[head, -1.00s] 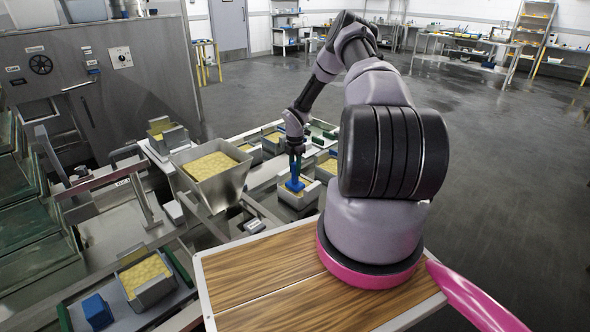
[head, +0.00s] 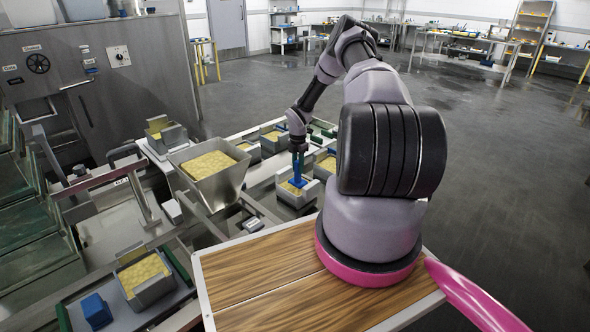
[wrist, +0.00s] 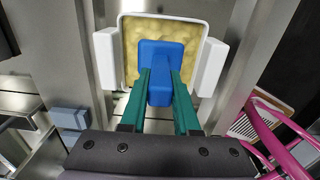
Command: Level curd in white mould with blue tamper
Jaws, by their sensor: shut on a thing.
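The blue tamper (head: 298,180) is in my gripper (head: 298,160), over the white mould (head: 296,200). In the wrist view my gripper's green fingers (wrist: 160,98) are shut on the handle of the blue tamper (wrist: 162,60). Its flat foot lies within the walls of the white mould (wrist: 105,58). Yellow curd (wrist: 138,34) shows around the foot, mostly at the far side and the left. I cannot tell whether the foot presses on the curd.
A metal hopper of curd (head: 228,185) stands left of the white mould. Other curd-filled moulds (head: 272,138) stand behind it. A grey mould (head: 157,289) and a blue block (head: 96,311) sit at the front left. A wooden board (head: 262,270) is in front.

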